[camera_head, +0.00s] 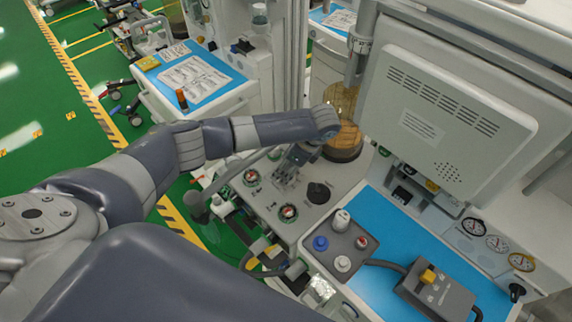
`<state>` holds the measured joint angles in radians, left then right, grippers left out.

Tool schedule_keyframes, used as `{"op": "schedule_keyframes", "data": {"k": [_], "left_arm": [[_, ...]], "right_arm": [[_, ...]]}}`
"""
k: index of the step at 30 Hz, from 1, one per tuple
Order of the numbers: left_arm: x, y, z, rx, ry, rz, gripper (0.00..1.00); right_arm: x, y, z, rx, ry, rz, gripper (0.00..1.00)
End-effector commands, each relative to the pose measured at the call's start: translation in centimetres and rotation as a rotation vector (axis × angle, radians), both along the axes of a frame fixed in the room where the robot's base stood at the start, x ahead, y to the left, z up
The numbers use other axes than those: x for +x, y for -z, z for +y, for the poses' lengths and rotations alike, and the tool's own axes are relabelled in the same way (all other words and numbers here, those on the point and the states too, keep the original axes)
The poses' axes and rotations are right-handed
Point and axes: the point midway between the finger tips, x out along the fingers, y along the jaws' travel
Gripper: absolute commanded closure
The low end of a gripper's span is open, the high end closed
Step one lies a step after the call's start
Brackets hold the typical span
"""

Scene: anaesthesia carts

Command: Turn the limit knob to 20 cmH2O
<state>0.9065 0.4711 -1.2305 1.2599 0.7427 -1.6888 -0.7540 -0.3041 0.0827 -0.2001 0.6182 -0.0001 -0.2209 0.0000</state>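My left arm comes in from the left and reaches over the anaesthesia cart. Its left gripper (283,182) points down over the grey panel (262,198), between two small round gauges and close to a black knob (318,193). This knob stands on the panel just right of the gripper, with a visible gap in the picture. I cannot read any scale or label on it, so I cannot tell its setting or be sure that it is the limit knob. The gripper's fingertips are small and partly hidden; I cannot tell whether they are apart or touch anything. My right gripper is out of view.
The gauges (251,177) and (288,212) flank the gripper. A bellows cylinder (343,118) and a large monitor back (445,110) rise behind. A blue work surface (385,222) holds a small knobbed box (341,244) and a grey device (436,292). Another cart (203,86) stands behind my arm.

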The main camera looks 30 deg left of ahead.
Motion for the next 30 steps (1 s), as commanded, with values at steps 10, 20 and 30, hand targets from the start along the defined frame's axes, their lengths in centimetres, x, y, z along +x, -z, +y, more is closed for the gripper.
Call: {"op": "schedule_keyframes", "data": {"k": [10, 20, 30], "left_arm": [[0.0, 0.6, 0.2, 0.000, 0.001, -0.001, 0.42], [0.0, 0.5, 0.2, 0.000, 0.001, -0.001, 0.87], [-0.1, 0.3, 0.2, -0.001, 0.073, 0.000, 0.87]], "right_arm": [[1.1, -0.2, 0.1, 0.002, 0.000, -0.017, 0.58], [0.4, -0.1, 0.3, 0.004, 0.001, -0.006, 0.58], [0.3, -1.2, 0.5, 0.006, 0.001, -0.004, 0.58]]}}
